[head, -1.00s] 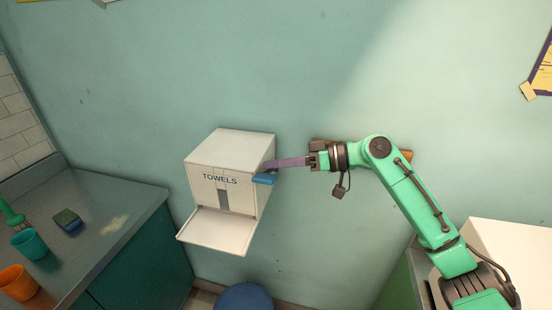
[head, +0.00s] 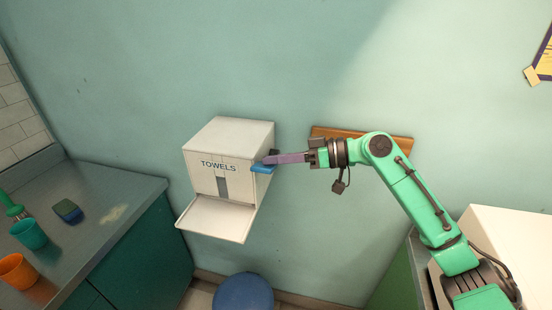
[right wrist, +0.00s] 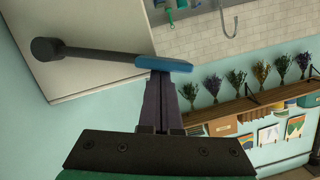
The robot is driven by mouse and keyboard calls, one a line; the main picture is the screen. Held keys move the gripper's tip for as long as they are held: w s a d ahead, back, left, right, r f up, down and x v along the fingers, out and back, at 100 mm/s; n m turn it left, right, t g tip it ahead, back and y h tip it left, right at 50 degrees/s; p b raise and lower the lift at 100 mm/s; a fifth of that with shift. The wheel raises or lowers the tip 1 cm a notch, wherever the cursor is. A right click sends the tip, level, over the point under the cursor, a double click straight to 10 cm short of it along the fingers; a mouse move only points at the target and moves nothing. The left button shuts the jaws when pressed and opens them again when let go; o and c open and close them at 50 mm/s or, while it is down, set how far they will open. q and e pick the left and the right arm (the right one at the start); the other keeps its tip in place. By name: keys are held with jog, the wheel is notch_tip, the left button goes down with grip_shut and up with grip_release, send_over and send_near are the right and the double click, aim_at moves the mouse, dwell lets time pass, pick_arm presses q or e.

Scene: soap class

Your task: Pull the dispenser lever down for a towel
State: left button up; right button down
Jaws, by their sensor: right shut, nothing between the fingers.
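The white towel dispenser (head: 228,140) is on the teal wall, with a dark slot in its front and an open tray (head: 217,218) below. Its lever has a blue handle (head: 262,169) at the dispenser's right side. In the right wrist view the blue handle (right wrist: 163,63) sits on a dark arm with a round pivot. My right gripper (head: 270,160) is shut and empty, with its purple fingers reaching left. Its fingertips (right wrist: 158,76) are right at the blue handle; whether they touch it I cannot tell. No towel shows in the tray. My left gripper is not in view.
A grey counter (head: 130,185) at left holds an orange cup (head: 17,272), a teal cup (head: 29,234) and a sponge (head: 68,211). A blue round stool (head: 243,292) stands below the dispenser. A wooden board (head: 395,143) is on the wall behind my right arm.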

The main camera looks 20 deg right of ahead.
notch_tip(320, 180, down, 13)
jog(key=s+n+t+h+b, duration=0.1)
jog(key=n+b, duration=0.5)
jog(key=b, duration=1.3)
jog(key=shift+s+a+r+n+t+h, duration=0.15)
jog(key=shift+a+n+t+h, duration=0.2)
jog(key=shift+t, duration=0.25)
jog(key=shift+a, duration=0.1)
notch_tip(320, 180, up, 20)
jog(key=shift+r+p, duration=0.15)
jog(key=shift+p, duration=1)
